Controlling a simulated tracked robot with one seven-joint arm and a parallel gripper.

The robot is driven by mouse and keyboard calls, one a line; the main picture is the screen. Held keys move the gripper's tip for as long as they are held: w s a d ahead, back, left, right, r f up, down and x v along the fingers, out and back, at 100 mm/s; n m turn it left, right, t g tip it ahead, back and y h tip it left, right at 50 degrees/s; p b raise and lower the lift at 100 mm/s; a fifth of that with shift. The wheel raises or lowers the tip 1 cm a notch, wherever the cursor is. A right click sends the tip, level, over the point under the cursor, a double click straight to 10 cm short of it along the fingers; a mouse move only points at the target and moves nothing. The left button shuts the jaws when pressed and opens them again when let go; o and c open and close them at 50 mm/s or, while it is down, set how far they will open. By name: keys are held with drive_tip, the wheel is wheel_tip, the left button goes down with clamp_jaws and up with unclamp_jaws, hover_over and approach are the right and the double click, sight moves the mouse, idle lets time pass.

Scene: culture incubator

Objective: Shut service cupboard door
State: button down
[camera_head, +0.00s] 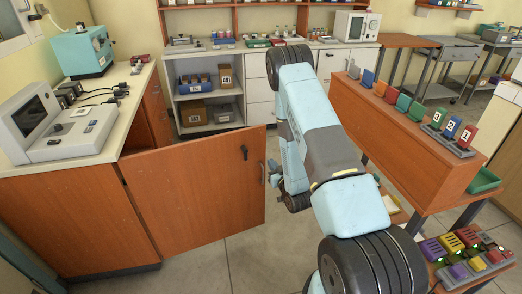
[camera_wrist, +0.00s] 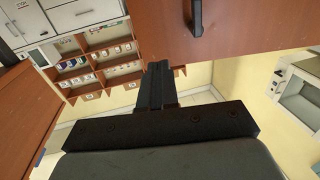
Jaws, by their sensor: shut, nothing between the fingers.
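The service cupboard door (camera_head: 195,190) is a wood-brown panel standing open, swung out from the left counter across the floor. In the wrist view, the door (camera_wrist: 235,25) fills the top, and a dark handle (camera_wrist: 196,18) hangs there. My gripper (camera_wrist: 157,68) is shut and empty, its fingertips close to the door's edge in the picture, left of and below the handle. I cannot tell if they touch. In the head view, my arm hides most of the gripper.
The left counter (camera_head: 135,95) carries a monitor-like instrument (camera_head: 60,125) and a teal device (camera_head: 85,50). An open shelf (camera_head: 210,100) with boxes stands behind. A brown bench (camera_head: 400,125) with coloured, numbered items is on the right. Tiled floor (camera_head: 215,265) is clear before the door.

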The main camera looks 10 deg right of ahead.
sight(256, 142)
drive_tip(key=w, duration=0.4)
drive_tip(key=w+a, duration=0.1)
drive_tip(key=w, duration=0.4)
drive_tip(key=w+a, duration=0.1)
drive_tip(key=w, duration=0.3)
drive_tip(key=shift+w+a, duration=0.2)
drive_tip(key=shift+w, duration=0.15)
